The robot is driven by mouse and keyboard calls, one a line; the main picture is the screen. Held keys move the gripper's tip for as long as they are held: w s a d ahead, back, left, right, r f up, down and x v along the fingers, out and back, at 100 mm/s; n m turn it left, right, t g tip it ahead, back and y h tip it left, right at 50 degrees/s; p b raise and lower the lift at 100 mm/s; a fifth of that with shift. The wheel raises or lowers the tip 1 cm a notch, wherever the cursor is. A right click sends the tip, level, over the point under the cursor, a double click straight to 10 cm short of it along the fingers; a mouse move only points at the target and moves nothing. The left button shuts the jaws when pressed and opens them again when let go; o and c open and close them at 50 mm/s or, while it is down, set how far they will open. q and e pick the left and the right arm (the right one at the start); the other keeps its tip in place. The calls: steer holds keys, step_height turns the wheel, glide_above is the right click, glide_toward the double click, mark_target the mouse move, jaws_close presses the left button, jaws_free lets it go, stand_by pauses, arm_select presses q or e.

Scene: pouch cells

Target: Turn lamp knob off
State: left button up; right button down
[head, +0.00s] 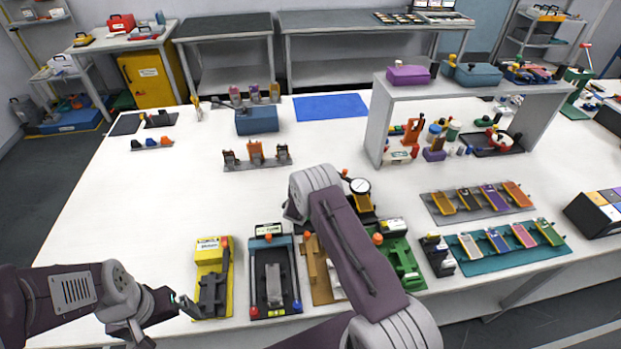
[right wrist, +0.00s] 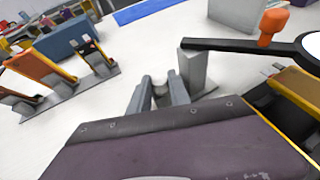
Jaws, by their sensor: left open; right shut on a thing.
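A ring lamp (head: 360,186) with a white round head stands just right of my right arm in the head view. In the right wrist view its head (right wrist: 312,45) is cut by the right edge, on a black arm (right wrist: 225,45) with an orange knob (right wrist: 272,22) and a grey post (right wrist: 198,72). My right gripper (right wrist: 158,95) is shut on a small grey part beside the post, mostly hidden between the fingers; the orange knob is apart from them. My arm hides this gripper in the head view. My left gripper (head: 186,303) is open and empty beside the yellow fixture (head: 212,278).
Several fixtures line the front edge, including a black tray fixture (head: 273,270) and a green one (head: 402,262). A row of clamps (head: 256,156) and a blue box (head: 257,120) stand behind. A grey shelf (head: 377,118) stands right. The white table's left middle is clear.

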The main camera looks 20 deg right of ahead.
steer(key=shift+s+d+n+t+y+b, duration=0.15)
steer(key=shift+n+t+y+b, duration=0.35)
steer(key=shift+n+y, duration=0.6)
steer(key=shift+t, duration=0.3)
steer(key=c, duration=1.5)
jaws_free()
steer(key=v, duration=0.9)
steer(key=shift+r, duration=0.1)
